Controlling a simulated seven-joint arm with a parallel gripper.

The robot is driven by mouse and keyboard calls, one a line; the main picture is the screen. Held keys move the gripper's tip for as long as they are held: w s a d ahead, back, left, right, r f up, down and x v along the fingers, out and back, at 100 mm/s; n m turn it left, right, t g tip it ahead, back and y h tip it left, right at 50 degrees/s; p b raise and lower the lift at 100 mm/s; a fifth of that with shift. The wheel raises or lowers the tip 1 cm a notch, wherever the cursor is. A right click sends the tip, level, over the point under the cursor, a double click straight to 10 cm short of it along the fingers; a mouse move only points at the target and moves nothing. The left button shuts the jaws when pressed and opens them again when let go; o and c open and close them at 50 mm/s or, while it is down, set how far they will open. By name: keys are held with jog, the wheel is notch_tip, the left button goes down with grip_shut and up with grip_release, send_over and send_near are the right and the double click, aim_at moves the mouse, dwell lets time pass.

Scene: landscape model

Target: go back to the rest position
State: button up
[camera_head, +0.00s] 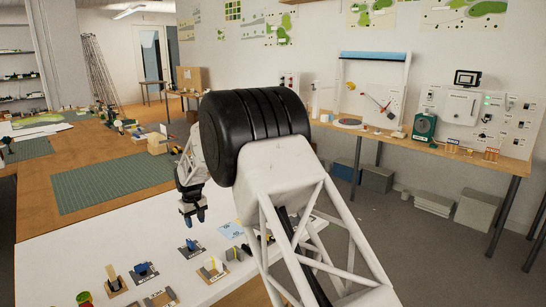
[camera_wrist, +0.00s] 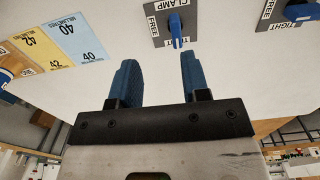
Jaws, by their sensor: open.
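My gripper (camera_wrist: 157,82) is open in the wrist view, with two blue fingers apart and nothing between them. In the head view my gripper (camera_head: 194,219) hangs over the white table (camera_head: 130,240), pointing down, behind my large black arm joint. In the wrist view a grey plate marked CLAMP (camera_wrist: 164,28) with a blue lever lies beyond the fingertips, apart from them. Its lever points toward the TIGHT label.
Several small plates with levers and knobs, such as a blue-knobbed one (camera_head: 141,271), stand on the white table. A yellow and blue millimetre card (camera_wrist: 77,38) lies left of the clamp plate. A wooden bench (camera_head: 460,155) with devices runs along the right wall.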

jog(key=s+d+r+m, duration=0.1)
jog(key=s+d+r, duration=0.6)
jog(key=d, duration=0.3)
jog(key=s+d+r+m+t, duration=0.1)
jog(key=s+d+r+m, duration=0.1)
jog(key=s+d+r, duration=0.7)
jog(key=s+d+r+m, duration=0.1)
jog(key=s+d+r, duration=0.4)
jog(key=d, duration=0.7)
jog(key=s+d+r+m, duration=0.1)
jog(key=s+d+r, duration=0.1)
jog(key=s+d, duration=0.55)
jog(key=s+d+r+m, duration=0.2)
jog(key=s+d, duration=0.3)
jog(key=s, duration=0.5)
jog(key=s+d+f+m, duration=0.1)
jog(key=s+d+f, duration=0.1)
jog(key=s, duration=0.7)
jog(key=s+d+f+m+t, duration=0.1)
jog(key=s+d+f, duration=0.2)
jog(key=s, duration=0.5)
jog(key=shift+s+d, duration=0.4)
jog(key=shift+d, duration=0.35)
